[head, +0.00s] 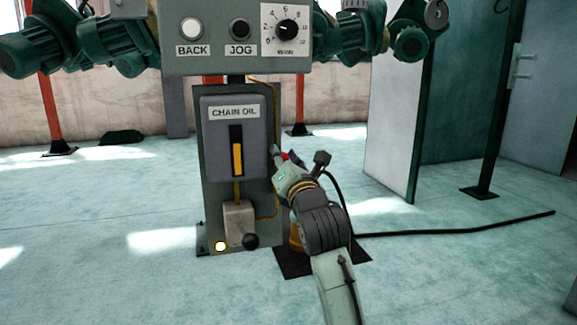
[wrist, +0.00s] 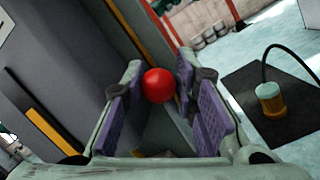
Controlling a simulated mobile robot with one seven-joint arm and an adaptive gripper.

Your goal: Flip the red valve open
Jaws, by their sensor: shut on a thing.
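The red valve shows as a round red knob (wrist: 159,86) between the fingers of my gripper (wrist: 160,100) in the wrist view. The purple-padded fingers are closed on it, one on each side. In the head view only a small bit of red (head: 284,156) shows at my gripper (head: 280,154), by the right side of the grey CHAIN OIL unit (head: 215,140). The rest of the valve is hidden by the fingers and wrist.
A control panel with BACK, JOG and a dial (head: 285,27) hangs above the unit. A black cable (head: 455,230) crosses the floor at right.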

